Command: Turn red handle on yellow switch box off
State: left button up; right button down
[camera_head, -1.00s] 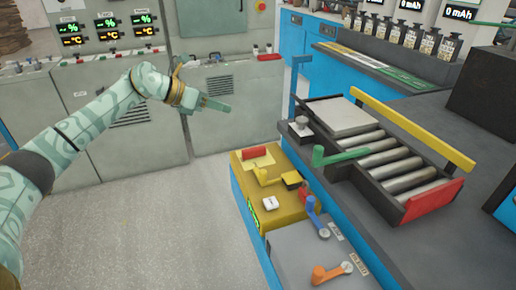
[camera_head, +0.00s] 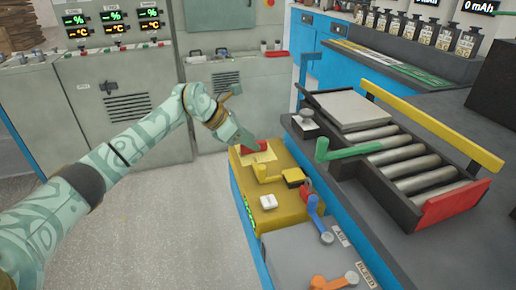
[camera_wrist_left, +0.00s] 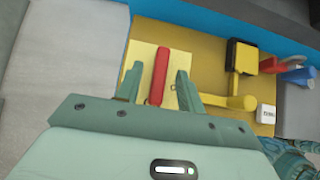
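The yellow switch box (camera_head: 285,208) stands low beside the counter. Its red handle (camera_head: 257,147) is on a pale yellow plate at the box's far end, partly hidden by my left gripper (camera_head: 240,138) in the head view. In the left wrist view the red handle (camera_wrist_left: 160,68) is a long bar between my left gripper's two spread fingers (camera_wrist_left: 158,80), with gaps on both sides. The gripper is open and empty; I cannot tell how far above the handle it is. My right gripper is not in view.
The box also bears a yellow lever (camera_head: 267,172) and a white button (camera_head: 268,201). A grey box with blue (camera_head: 314,207) and orange (camera_head: 332,283) levers adjoins it. The counter holds a roller tray (camera_head: 410,172) with a green lever (camera_head: 345,150). Floor to the left is clear.

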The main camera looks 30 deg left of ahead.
pick_arm(q)
jog(key=shift+b+x, duration=0.35)
jog(key=shift+x, duration=0.95)
jog(key=shift+r, duration=0.1)
grip_shut()
